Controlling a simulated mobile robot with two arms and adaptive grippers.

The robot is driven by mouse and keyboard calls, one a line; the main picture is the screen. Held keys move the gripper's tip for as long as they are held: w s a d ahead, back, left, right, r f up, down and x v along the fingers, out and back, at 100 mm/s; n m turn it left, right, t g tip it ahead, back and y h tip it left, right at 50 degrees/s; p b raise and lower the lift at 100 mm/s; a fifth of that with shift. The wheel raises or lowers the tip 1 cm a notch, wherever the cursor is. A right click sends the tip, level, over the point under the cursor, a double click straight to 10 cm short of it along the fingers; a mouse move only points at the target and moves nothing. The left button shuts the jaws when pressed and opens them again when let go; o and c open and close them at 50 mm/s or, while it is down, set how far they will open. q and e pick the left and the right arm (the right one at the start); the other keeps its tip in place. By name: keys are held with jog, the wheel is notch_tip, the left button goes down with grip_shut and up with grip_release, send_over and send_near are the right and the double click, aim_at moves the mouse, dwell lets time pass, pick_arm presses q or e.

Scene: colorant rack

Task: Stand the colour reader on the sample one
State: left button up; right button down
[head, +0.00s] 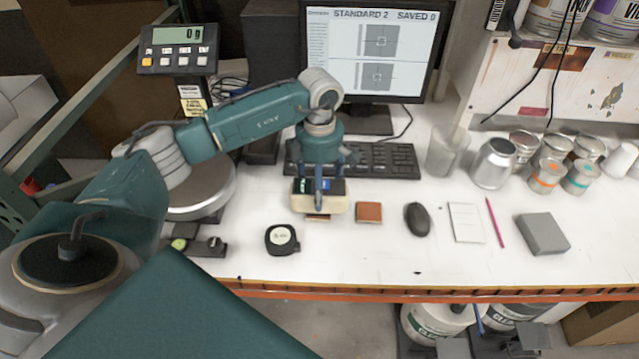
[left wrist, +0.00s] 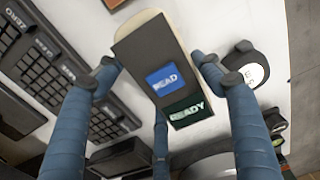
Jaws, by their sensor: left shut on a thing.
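The colour reader (head: 300,203) is a cream block with a dark top. In the left wrist view the reader (left wrist: 148,48) shows a blue READ label and a green READY label. My left gripper (head: 319,187) is shut on it, with blue fingers on either side in the left wrist view (left wrist: 157,72). A tan sample (head: 317,217) peeks out under the reader's near edge, mostly hidden. I cannot tell whether the reader touches it. A red-brown sample square (head: 369,212) lies just to the right. My right gripper is not in view.
A black tape measure (head: 282,239) lies in front left, a mouse (head: 418,219) to the right. The keyboard (head: 390,161) and monitor (head: 372,45) stand behind; the monitor reads STANDARD 2, SAVED 0. A scale (head: 202,190) is left. A grey block (head: 542,234) and several cans are right.

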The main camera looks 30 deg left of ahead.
pick_arm(q)
jog(key=shift+f, duration=0.3)
jog(key=o, duration=1.8)
jog(key=shift+c, duration=0.2)
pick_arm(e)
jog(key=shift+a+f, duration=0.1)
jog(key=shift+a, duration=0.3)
pick_arm(q)
jog(key=shift+r, duration=0.15)
jog(key=shift+r, duration=0.15)
notch_tip(320, 180, up, 11)
jog(key=b, duration=0.4)
jog(key=shift+f+b, duration=0.2)
jog(key=shift+b, duration=0.1)
jog(key=shift+r, duration=0.6)
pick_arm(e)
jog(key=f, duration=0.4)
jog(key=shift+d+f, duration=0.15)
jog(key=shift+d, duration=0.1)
